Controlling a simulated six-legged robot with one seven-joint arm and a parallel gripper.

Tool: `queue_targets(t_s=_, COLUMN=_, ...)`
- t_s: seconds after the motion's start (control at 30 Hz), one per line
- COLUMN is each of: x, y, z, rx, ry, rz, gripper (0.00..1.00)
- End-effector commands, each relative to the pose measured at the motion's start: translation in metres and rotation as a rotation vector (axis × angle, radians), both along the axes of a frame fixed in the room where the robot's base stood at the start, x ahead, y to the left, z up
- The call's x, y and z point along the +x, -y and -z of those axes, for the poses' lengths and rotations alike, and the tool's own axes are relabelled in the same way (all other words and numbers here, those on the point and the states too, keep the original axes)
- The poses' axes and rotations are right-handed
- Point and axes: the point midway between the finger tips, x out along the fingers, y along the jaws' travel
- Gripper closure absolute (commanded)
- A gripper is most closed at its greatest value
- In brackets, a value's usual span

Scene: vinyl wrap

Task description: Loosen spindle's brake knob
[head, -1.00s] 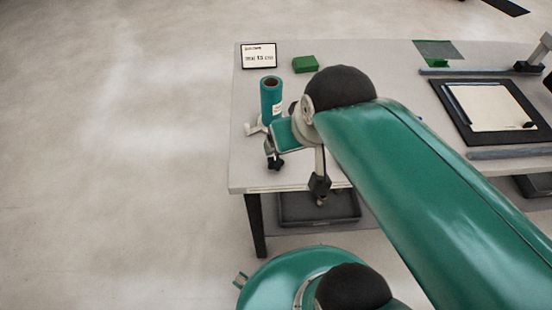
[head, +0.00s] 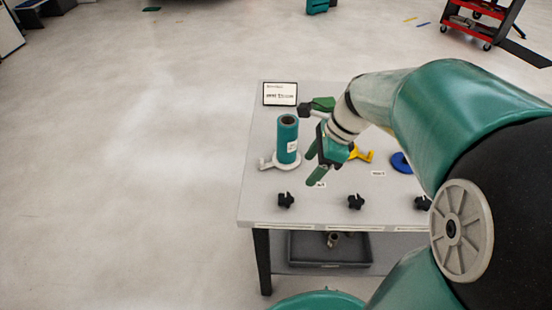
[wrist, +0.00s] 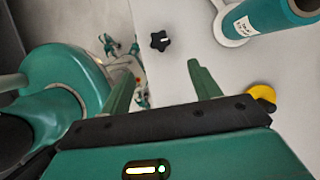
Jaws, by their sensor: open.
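The teal vinyl roll (head: 288,138) stands upright on a spindle with a pale grey base (head: 268,164) at the table's left. A black lobed knob (head: 286,200) sits near the table's front edge, in front of this roll. It also shows in the wrist view as a black star-shaped knob (wrist: 160,41), beyond my fingertips. The roll (wrist: 268,16) is at that view's upper right. My gripper (head: 313,168) is open and empty above the table, to the right of the roll and behind the knob. Its two green fingers (wrist: 161,70) are spread apart and touch nothing that I can see.
More black knobs (head: 355,202) line the front edge to the right. A sign (head: 280,94) and a green block (head: 322,103) stand behind. A grey bin (head: 330,249) is underneath.

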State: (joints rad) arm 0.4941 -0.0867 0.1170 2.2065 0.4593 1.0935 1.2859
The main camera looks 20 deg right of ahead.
Motion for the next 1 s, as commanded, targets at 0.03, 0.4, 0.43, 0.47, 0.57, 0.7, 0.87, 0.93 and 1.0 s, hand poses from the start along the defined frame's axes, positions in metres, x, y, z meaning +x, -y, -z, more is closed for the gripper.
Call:
queue_targets(t_s=0.03, x=0.000, y=-0.002, z=0.004, rx=0.001, ry=-0.002, rz=0.000, gripper=0.38)
queue_targets(t_s=0.4, x=0.007, y=-0.026, z=0.063, rx=-0.001, ry=-0.005, rz=-0.005, gripper=0.38)
queue_targets(t_s=0.43, x=0.007, y=-0.028, z=0.069, rx=-0.001, ry=-0.004, rz=-0.005, gripper=0.38)
queue_targets(t_s=0.47, x=0.008, y=-0.031, z=0.074, rx=0.000, ry=-0.004, rz=-0.005, gripper=0.38)
queue_targets(t_s=0.57, x=0.010, y=-0.038, z=0.092, rx=-0.001, ry=-0.004, rz=-0.007, gripper=0.38)
queue_targets(t_s=0.7, x=0.013, y=-0.045, z=0.112, rx=0.000, ry=-0.002, rz=-0.006, gripper=0.38)
queue_targets(t_s=0.87, x=0.014, y=-0.049, z=0.123, rx=-0.003, ry=0.000, rz=-0.006, gripper=0.38)
queue_targets(t_s=0.93, x=0.015, y=-0.050, z=0.125, rx=-0.004, ry=0.002, rz=-0.006, gripper=0.38)
queue_targets(t_s=1.0, x=0.015, y=-0.050, z=0.125, rx=-0.004, ry=0.002, rz=-0.006, gripper=0.38)
